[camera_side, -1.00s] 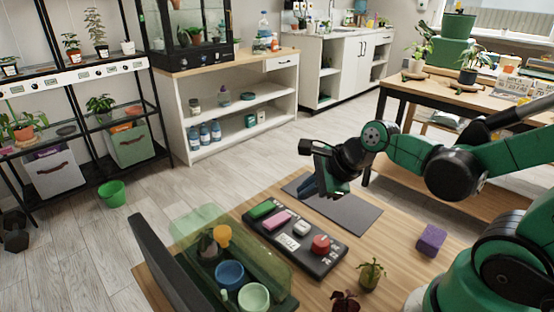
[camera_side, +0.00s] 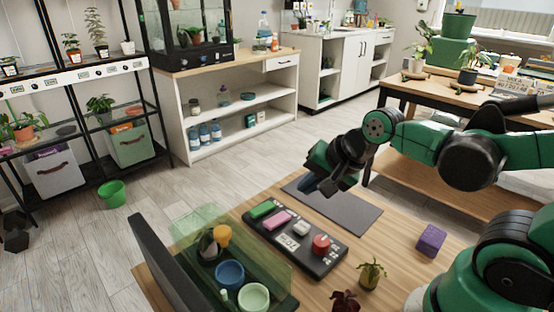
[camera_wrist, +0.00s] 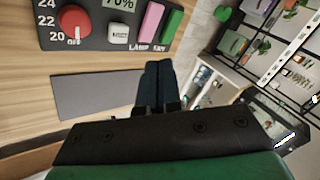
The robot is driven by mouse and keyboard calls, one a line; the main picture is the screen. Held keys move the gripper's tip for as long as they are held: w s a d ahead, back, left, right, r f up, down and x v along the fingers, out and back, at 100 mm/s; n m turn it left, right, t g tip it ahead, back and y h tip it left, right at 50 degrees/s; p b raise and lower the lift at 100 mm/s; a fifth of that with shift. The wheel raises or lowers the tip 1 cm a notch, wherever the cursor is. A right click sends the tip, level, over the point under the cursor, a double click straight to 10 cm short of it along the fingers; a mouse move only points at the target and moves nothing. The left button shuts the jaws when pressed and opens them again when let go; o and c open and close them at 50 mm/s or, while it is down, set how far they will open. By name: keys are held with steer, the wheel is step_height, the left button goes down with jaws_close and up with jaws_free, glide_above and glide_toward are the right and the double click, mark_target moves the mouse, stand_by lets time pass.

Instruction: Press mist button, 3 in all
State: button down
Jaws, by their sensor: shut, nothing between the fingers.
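The dark control panel (camera_side: 322,263) lies on the wooden table. It carries a white button (camera_side: 302,228), a pink button (camera_side: 277,220), a green button (camera_side: 262,209) and a red knob (camera_side: 321,243). In the wrist view, the white button (camera_wrist: 118,33) sits between the red knob and the pink button; its small label is too blurred to read. A display beside it (camera_wrist: 120,4) reads 70%. My gripper (camera_side: 311,187) is shut and empty, above the grey mat, behind the panel and apart from it. Its closed fingers (camera_wrist: 158,80) show in the wrist view.
A grey mat (camera_side: 352,215) lies behind the panel. A clear green case (camera_side: 275,270) with a blue pot and a pale green pot stands left of the panel. A purple block (camera_side: 431,240) and a small potted plant (camera_side: 371,274) are to the right. Bare table lies between.

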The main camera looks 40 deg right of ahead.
mark_target(301, 225)
steer(key=n, duration=0.4)
steer(key=s+r+n, duration=0.1)
steer(key=n, duration=0.3)
steer(key=r+n, duration=0.1)
steer(key=n, duration=0.3)
steer(key=shift+s+a+h, duration=0.2)
steer(key=shift+a+h, duration=0.1)
steer(key=w+r+m+g, duration=0.1)
steer(key=m+g, duration=0.1)
steer(key=m, duration=0.4)
steer(key=w+r+m+g, duration=0.1)
steer(key=m+g, duration=0.1)
steer(key=m, duration=0.4)
steer(key=w+d+r+m+g, duration=0.1)
steer(key=m+g, duration=0.2)
steer(key=m, duration=0.3)
steer(key=shift+d+r, duration=0.1)
steer(key=shift+r, duration=0.2)
steer(key=shift+f, duration=0.1)
step_height(301, 225, down, 14)
steer(key=shift+r, duration=0.1)
